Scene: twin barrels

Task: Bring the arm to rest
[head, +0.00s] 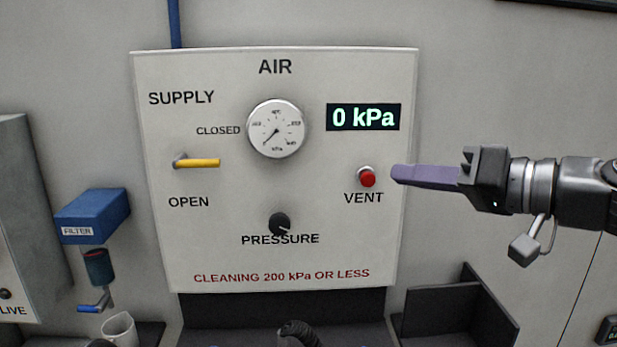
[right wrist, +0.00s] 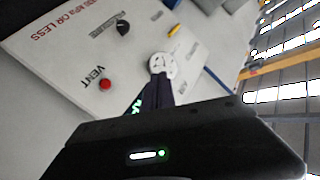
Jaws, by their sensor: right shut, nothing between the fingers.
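My right gripper (head: 399,174) comes in from the right in the head view. Its purple fingers are shut and empty, with the tips just right of the red VENT button (head: 367,177); I cannot tell whether they touch the panel. In the right wrist view the shut fingers (right wrist: 160,82) point toward the gauge, and the VENT button (right wrist: 105,84) shows left of them. The air panel (head: 330,250) carries a yellow supply lever (head: 198,163) lying horizontal, a round gauge (head: 276,129), a black pressure knob (head: 279,223) and a display (head: 363,117) reading 0 kPa. My left gripper is not in view.
A blue filter box (head: 92,215) hangs on the wall left of the panel, with a white cup (head: 119,328) below. A grey cabinet (head: 22,220) stands at the far left. A dark open tray (head: 445,305) is at the lower right. Bare wall lies above my right arm.

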